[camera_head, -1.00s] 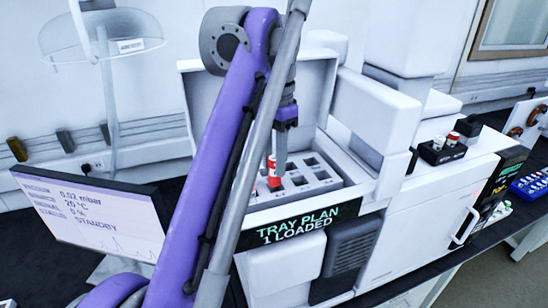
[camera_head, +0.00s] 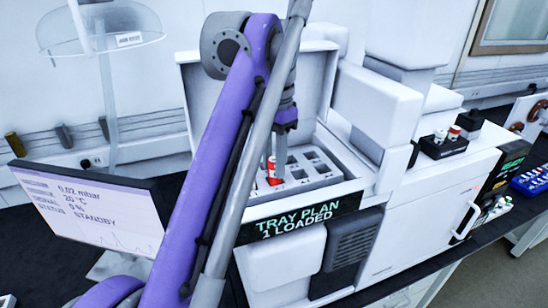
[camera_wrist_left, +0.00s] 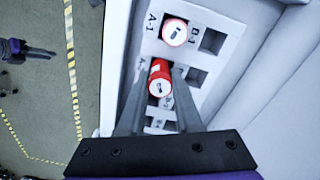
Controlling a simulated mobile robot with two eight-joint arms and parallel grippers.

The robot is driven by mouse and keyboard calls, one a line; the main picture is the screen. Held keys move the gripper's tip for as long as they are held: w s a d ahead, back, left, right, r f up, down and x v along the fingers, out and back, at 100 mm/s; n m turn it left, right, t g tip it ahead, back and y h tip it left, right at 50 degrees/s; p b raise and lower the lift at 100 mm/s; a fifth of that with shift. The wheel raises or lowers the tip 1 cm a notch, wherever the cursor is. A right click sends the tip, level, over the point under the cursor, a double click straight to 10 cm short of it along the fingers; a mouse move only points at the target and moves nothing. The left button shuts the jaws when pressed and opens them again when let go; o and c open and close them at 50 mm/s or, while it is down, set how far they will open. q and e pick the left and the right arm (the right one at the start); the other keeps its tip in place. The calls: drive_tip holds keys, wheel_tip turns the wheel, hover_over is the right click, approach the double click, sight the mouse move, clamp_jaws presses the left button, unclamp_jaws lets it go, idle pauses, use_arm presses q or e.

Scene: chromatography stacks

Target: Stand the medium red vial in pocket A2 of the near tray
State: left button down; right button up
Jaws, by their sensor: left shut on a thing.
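The near tray (camera_wrist_left: 155,47) is a pale block of square pockets inside the open white instrument; it also shows in the head view (camera_head: 325,181). My left gripper (camera_wrist_left: 155,76) is shut on the red vial (camera_wrist_left: 160,68), with one finger on each side. The vial stands over the second pocket of column A, below A-1. How deep its base sits is hidden. The head view shows this red vial (camera_head: 273,170) low at the tray, partly behind my left gripper (camera_head: 277,152). Another white-topped red vial (camera_wrist_left: 175,33) stands in A-1.
Pocket B-1 (camera_wrist_left: 212,41) is empty. The raised lid (camera_head: 215,105) stands behind the tray, and white housings (camera_head: 377,110) rise to its right. A black holder (camera_head: 443,148) with small vials sits farther right. A monitor (camera_head: 90,208) stands at left.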

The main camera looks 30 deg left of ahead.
use_arm(q)
drive_tip(key=shift+f, duration=0.35)
drive_tip(key=shift+f+b, duration=0.3)
drive_tip(key=shift+f, duration=0.25)
drive_tip(key=c, duration=0.5)
unclamp_jaws()
drive_tip(key=o, duration=0.4)
